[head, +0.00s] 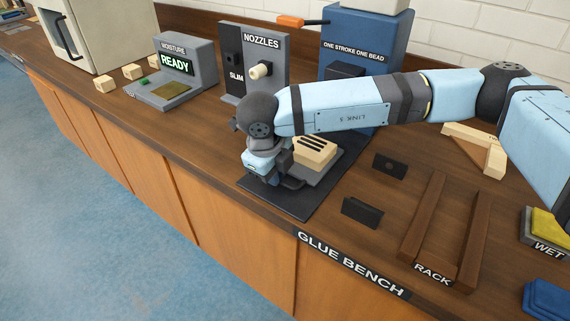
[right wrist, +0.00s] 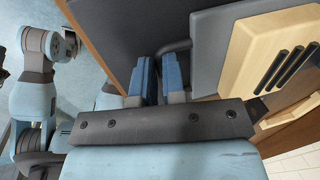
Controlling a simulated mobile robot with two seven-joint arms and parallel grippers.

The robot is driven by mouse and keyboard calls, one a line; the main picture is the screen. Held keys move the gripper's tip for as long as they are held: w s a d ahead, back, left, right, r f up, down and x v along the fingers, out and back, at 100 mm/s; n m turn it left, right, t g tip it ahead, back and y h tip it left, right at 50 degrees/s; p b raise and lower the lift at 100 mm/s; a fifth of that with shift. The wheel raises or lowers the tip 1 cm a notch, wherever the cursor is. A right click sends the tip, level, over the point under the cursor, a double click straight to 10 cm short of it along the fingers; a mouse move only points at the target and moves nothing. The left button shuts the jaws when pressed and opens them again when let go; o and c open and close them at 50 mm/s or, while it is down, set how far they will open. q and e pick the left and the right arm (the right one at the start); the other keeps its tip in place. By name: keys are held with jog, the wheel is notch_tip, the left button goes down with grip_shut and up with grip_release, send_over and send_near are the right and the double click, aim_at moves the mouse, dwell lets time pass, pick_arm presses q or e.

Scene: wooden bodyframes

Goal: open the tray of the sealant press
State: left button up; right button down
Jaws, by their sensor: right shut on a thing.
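The sealant press (head: 352,40) is the blue machine marked "ONE STROKE ONE BEAD", partly hidden by my right arm. In front of it, a grey tray (head: 318,184) carries a pale wooden block with dark slots (head: 316,150). The block also shows in the right wrist view (right wrist: 240,62). The tray's dark handle (head: 292,183) is at its front. My right gripper (head: 272,176) is at this handle. In the right wrist view its blue fingers (right wrist: 156,75) are shut on the dark handle bar (right wrist: 176,47). How far out the tray stands is hard to tell. My left gripper is not in view.
A nozzle stand (head: 276,52) and a moisture meter reading READY (head: 190,75) stand left of the press. A wooden rack (head: 418,222) and dark brackets (head: 362,212) lie to the right. The bench's front edge is close to the tray.

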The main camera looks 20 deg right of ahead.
aim_at(260, 196)
jog(key=s+a, duration=0.1)
jog(key=a, duration=0.1)
jog(key=s+a, duration=0.2)
jog(key=shift+s+a+b, duration=0.1)
jog(key=shift+s+b, duration=0.05)
jog(key=shift+b, duration=0.25)
jog(key=c, duration=1.5)
grip_release()
jog(key=r, duration=0.4)
jog(key=s+a+r, duration=0.1)
jog(key=r, duration=0.4)
jog(key=a+r+p, duration=0.1)
jog(key=r, duration=0.3)
jog(key=shift+s+r, duration=0.3)
